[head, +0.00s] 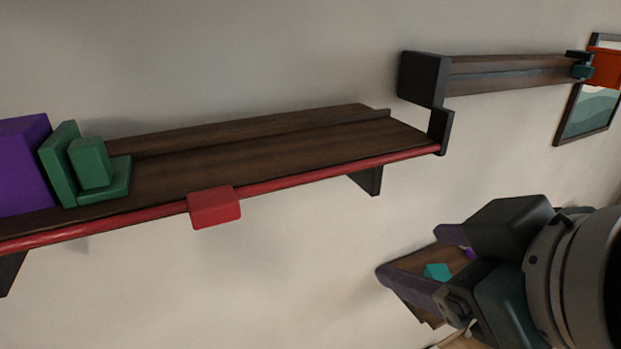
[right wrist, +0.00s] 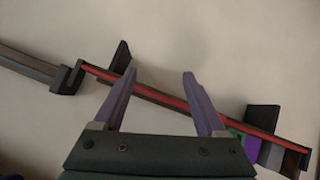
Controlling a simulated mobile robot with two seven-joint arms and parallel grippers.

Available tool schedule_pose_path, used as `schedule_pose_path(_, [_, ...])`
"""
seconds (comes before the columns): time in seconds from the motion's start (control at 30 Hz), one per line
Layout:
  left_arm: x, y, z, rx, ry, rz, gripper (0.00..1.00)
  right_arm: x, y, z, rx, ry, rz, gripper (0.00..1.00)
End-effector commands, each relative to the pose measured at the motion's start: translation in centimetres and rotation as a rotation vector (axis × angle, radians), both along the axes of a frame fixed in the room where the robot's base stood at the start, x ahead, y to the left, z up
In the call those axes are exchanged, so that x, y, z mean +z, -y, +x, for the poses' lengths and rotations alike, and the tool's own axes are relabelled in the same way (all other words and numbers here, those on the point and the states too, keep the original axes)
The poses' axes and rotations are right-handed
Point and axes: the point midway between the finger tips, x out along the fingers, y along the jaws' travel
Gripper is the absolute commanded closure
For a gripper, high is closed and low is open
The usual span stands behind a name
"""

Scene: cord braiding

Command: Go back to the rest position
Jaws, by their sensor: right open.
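My right gripper (head: 410,252) is at the lower right of the head view, with its purple fingers spread apart. It is open, with nothing between the fingers. In the right wrist view the same gripper (right wrist: 159,74) points toward the wall and the shelf, and its two fingers stand clearly apart. My left gripper is not in view. No cord shows in either view.
A long dark wooden shelf (head: 270,145) has a red front rail carrying a red block (head: 214,207). A green bookend-like piece (head: 90,165) and purple block (head: 22,165) stand at its left. Another shelf (head: 510,72) is upper right. A teal piece (head: 437,272) shows behind my right gripper.

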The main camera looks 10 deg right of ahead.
Motion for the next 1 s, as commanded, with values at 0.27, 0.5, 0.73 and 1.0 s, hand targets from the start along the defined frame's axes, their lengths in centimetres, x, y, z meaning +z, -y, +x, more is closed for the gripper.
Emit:
schedule_pose_path(0.27, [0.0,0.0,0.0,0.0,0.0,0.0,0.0,-0.4,0.1,-0.4,-0.007,-0.021,0.004,0.26])
schedule_pose_path(0.5, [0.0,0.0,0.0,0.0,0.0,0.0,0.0,-1.7,0.5,-1.8,-0.027,-0.088,0.021,0.26])
schedule_pose_path(0.73, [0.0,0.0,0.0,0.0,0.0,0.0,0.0,-7.1,2.0,-11.2,-0.137,-0.477,0.103,0.26])
schedule_pose_path(1.0, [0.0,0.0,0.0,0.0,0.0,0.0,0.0,-8.2,2.3,-14.8,-0.173,-0.615,0.127,0.26])
